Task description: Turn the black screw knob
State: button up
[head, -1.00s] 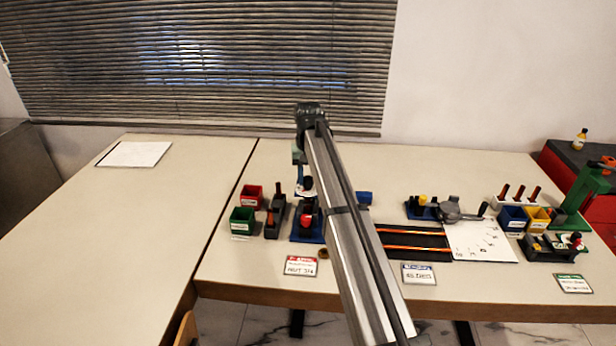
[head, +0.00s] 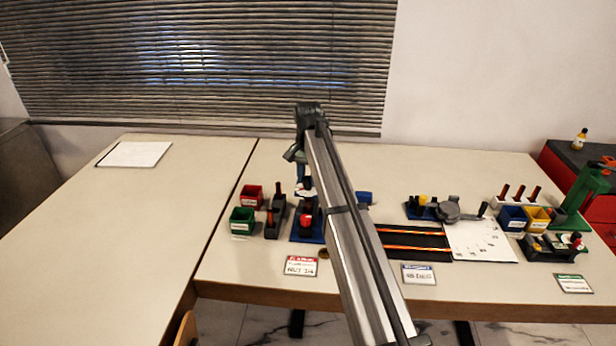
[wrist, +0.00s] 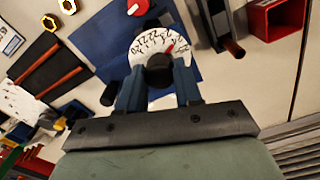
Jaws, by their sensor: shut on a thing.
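The black screw knob (wrist: 159,70) shows in the wrist view in front of a white dial (wrist: 150,45) with black marks and a red pointer. My gripper (wrist: 159,88) has its two blue fingers on either side of the knob and is shut on it. In the head view my gripper (head: 303,178) points down over the blue-based gauge rig (head: 309,228), and the knob is hidden there by my gripper and arm. A red knob (head: 305,221) stands at the front of the rig; it also shows in the wrist view (wrist: 137,7).
Left of the rig are a red bin (head: 251,196), a green bin (head: 242,220) and dark holders with upright handles (head: 276,214). To the right lie a black tray with orange rods (head: 414,241) and a white sheet (head: 481,241). The table's left part is mostly clear.

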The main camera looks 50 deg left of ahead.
aim_at(308, 178)
jog(key=o, duration=1)
jog(key=shift+o, duration=0.2)
notch_tip(308, 178, up, 14)
dwell(0.7)
